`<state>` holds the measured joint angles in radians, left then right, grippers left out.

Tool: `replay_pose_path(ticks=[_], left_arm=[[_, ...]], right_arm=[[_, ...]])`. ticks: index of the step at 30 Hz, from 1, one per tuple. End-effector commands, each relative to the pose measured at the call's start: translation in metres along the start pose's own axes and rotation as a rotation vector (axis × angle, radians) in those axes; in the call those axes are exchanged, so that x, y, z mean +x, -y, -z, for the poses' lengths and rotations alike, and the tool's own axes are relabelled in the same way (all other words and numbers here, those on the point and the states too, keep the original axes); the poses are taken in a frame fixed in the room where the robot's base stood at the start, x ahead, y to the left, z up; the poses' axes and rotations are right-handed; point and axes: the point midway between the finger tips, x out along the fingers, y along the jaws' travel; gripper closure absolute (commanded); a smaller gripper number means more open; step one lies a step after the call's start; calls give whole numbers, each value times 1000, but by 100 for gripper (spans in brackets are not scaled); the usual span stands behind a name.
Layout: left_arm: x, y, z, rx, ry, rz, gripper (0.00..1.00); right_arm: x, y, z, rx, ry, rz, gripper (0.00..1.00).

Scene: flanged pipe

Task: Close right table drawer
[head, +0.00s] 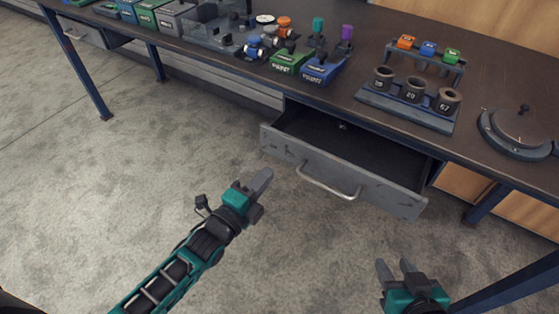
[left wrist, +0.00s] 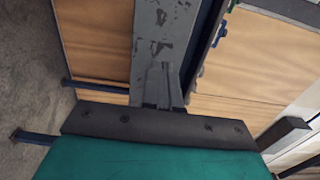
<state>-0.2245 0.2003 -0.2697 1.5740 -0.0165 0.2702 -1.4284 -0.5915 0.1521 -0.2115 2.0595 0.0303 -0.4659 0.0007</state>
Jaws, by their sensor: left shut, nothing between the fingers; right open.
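The right table drawer (head: 345,180) is a grey metal drawer under the workbench, pulled well open, with its dark inside (head: 350,150) showing. A curved metal handle (head: 328,183) is on its front. My left gripper (head: 262,180) is shut and empty, in front of the drawer's left end and apart from it in the head view. In the left wrist view its shut grey fingers (left wrist: 157,60) point away from the camera. My right gripper (head: 393,268) is open and empty, in front of the drawer's right end and apart from it.
The dark workbench top (head: 345,100) carries several coloured bins, a rack with numbered cups (head: 410,93) and a round metal flange (head: 518,130). A blue table leg (head: 490,203) stands right of the drawer. Another drawer (head: 85,33) is at the far left. The floor before the drawer is clear.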

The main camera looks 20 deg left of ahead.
Motion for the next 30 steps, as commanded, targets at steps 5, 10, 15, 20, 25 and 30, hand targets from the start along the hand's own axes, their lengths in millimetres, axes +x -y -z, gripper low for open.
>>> replay_pose_path(ticks=[5,10,15,20,25,30], left_arm=[[37,-1,0,-1,0,2,100],[59,-1,0,-1,1,1,100],[69,0,0,-1,0,0,100],[70,0,0,-1,0,-1,100],[70,0,0,-2,1,-1,100],[78,0,0,-2,1,1,100]], right_arm=[[3,3,-3,7,1,5,57],[5,3,-7,8,2,6,57],[6,3,-9,8,2,6,57],[6,3,-9,7,2,6,57],[6,3,-9,7,2,6,57],[7,3,-13,7,5,6,57]])
